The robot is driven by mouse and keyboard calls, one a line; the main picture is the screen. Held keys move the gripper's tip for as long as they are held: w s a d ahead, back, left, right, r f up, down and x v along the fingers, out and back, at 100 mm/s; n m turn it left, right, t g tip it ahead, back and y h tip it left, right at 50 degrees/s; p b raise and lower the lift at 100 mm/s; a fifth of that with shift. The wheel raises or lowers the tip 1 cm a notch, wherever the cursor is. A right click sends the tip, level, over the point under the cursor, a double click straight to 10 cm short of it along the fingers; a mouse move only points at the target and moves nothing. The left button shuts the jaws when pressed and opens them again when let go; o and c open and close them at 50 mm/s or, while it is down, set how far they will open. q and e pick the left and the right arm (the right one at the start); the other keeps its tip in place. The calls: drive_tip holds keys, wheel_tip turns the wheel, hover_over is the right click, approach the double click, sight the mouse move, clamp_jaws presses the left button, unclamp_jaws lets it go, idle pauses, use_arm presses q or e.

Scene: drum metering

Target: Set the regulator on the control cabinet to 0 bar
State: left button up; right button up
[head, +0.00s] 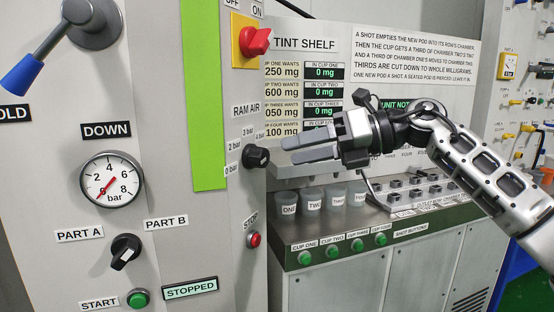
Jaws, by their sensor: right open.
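The regulator is a black knob (256,157) under the RAM AIR label on the right side face of the control cabinet (215,240). Labels from 0 bar at lower left up to 4 bar at top ring it. I cannot tell clearly which label its pointer faces. The round pressure gauge (111,180) on the cabinet front has its red needle at lower left, near 0. My right gripper (287,149) reaches in from the right with its two grey fingers apart and empty. Its tips are just right of the knob in the picture, apart from it. My left gripper is not in view.
A red switch (256,41) on a yellow plate is above the knob, and a red stop button (254,240) below it. The tint shelf's cups (312,199) stand below my right arm. A blue-handled lever (62,42) juts out at upper left.

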drive_tip(key=v, duration=1)
drive_tip(key=shift+b, duration=0.4)
drive_tip(key=s+a+f+m+t+y, duration=0.1)
drive_tip(key=a+f+m+t, duration=0.25)
drive_tip(key=f+m, duration=0.35)
drive_tip(key=s+a+f+m+t+y+p, duration=0.1)
drive_tip(key=a+f+m+t, duration=0.1)
drive_tip(key=f+m+t, duration=0.4)
drive_tip(key=s+a+f+m+t+y, duration=0.1)
drive_tip(key=a+f+m+t, duration=0.2)
drive_tip(key=f+m, duration=0.45)
drive_tip(key=s+d+f+m+t+h, duration=0.1)
drive_tip(key=s+d+f+m+h, duration=0.15)
drive_tip(key=f+m+h, duration=0.35)
drive_tip(key=s+d+f+m+t+h, duration=0.1)
drive_tip(key=s+f+m+t+h, duration=0.2)
drive_tip(key=f+m, duration=0.55)
drive_tip(key=s+d+f+m+g+h, duration=0.1)
drive_tip(key=s+f+m+g+h, duration=0.1)
drive_tip(key=s+f+m+g, duration=0.2)
drive_tip(key=s+d+f+m+g+h, duration=0.2)
drive_tip(key=s+f, duration=0.6)
drive_tip(key=s, duration=0.4)
drive_tip(key=shift+d+f+m+g+h+p, duration=0.35)
drive_tip(key=shift+m+g+h, duration=0.35)
drive_tip(key=shift+m+g, duration=0.4)
